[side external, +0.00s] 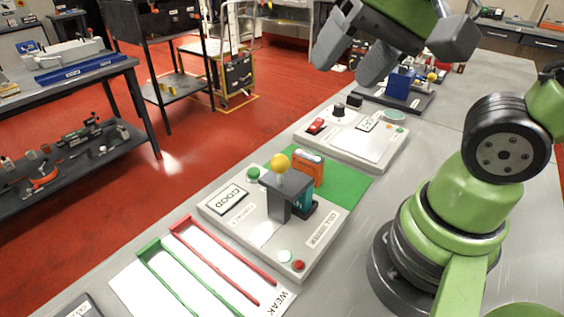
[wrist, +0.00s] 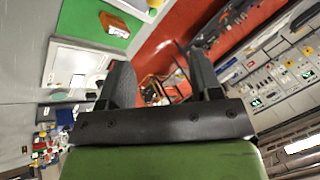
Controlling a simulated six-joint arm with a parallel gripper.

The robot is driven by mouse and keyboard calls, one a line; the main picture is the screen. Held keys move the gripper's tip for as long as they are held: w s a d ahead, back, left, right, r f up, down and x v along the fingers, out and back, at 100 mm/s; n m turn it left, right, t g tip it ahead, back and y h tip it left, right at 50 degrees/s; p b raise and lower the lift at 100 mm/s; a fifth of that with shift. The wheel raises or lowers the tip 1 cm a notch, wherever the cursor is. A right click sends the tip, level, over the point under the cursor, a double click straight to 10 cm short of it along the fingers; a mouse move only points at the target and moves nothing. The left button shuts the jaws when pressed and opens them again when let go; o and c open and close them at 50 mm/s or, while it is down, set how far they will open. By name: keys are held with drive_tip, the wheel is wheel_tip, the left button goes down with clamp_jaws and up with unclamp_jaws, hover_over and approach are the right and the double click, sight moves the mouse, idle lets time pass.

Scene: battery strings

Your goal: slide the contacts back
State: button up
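The cell tester (side external: 235,238) is a light grey box on the bench in the side external view. A dark grey contact block with a yellow ball knob (side external: 280,162) stands on it. A teal cell (side external: 303,201) sits at the block's right side, partly hidden; whether the contacts touch it cannot be told. An orange cell (side external: 308,167) stands just behind; an orange block also shows in the wrist view (wrist: 121,24). My gripper (side external: 348,64) is high above the bench, beyond the tester and clear of it. Its fingers are apart and empty in the wrist view (wrist: 160,75).
A green mat (side external: 345,187) lies beside the tester. A white sheet (side external: 135,290) with green and red outlined lanes lies in front. Another grey panel (side external: 375,150) with knobs and a blue device (side external: 398,84) stand farther along the bench. The space above the tester is clear.

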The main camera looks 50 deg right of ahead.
sight(281, 157)
drive_tip(key=w+a+f+m+g, duration=0.1)
drive_tip(key=w+f+m, duration=0.1)
drive_tip(key=f, duration=0.3)
drive_tip(key=w+f+m+g+h, duration=0.1)
drive_tip(key=w+f+m, duration=0.2)
drive_tip(key=f, duration=0.2)
drive_tip(key=w+a+f+m+g, duration=0.1)
drive_tip(key=w+f+m, duration=0.1)
drive_tip(key=f, duration=0.4)
drive_tip(key=shift+w+a+m+g, duration=0.3)
drive_tip(key=shift+w+m, duration=0.1)
drive_tip(key=shift+m, duration=0.2)
drive_tip(key=shift+c, duration=0.4)
